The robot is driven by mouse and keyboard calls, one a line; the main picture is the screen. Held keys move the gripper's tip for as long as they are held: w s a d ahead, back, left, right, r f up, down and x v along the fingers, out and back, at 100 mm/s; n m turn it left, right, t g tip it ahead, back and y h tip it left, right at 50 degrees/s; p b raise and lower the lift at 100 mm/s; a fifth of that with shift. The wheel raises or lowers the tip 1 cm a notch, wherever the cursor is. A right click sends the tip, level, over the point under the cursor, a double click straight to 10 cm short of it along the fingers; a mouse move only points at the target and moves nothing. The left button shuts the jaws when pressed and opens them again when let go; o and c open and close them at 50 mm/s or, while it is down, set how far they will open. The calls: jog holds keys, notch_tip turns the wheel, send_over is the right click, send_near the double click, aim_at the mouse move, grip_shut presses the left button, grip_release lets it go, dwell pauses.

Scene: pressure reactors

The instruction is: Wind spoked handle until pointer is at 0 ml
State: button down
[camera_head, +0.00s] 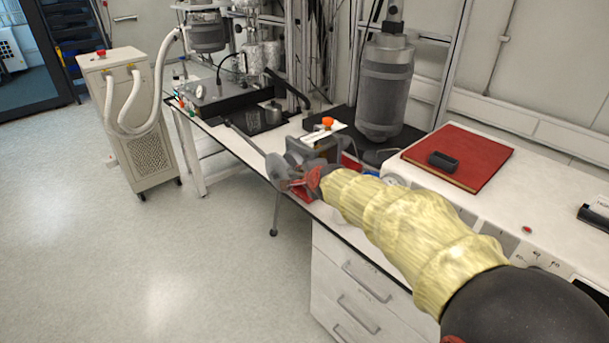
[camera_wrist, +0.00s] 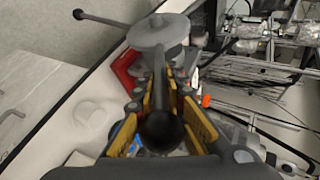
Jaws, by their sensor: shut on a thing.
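The spoked handle shows in the wrist view as a round grey hub (camera_wrist: 158,32) with thin rods ending in dark balls. One rod reaches to the upper left. Another points back at the camera, its dark ball between my yellow-padded fingers. My gripper (camera_wrist: 165,115) is shut on this spoke. In the head view my gripper (camera_head: 305,180) is at the handle, by the bench's front edge. One spoke (camera_head: 277,208) hangs down past the edge and another (camera_head: 247,140) reaches up left. My gripper hides part of the hub. I cannot make out the pointer or ml scale.
An orange knob (camera_head: 328,122) is just behind the handle. A large grey cylinder vessel (camera_head: 385,85) stands at the back. A red book (camera_head: 458,155) with a dark block lies to the right. Drawers (camera_head: 355,290) are below; the floor at left is open.

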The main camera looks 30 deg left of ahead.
jog(key=c, duration=1.8)
grip_release()
jog(key=shift+s+d, duration=0.1)
jog(key=shift+c, duration=0.2)
jog(key=v, duration=1.2)
jog(key=shift+c, duration=0.2)
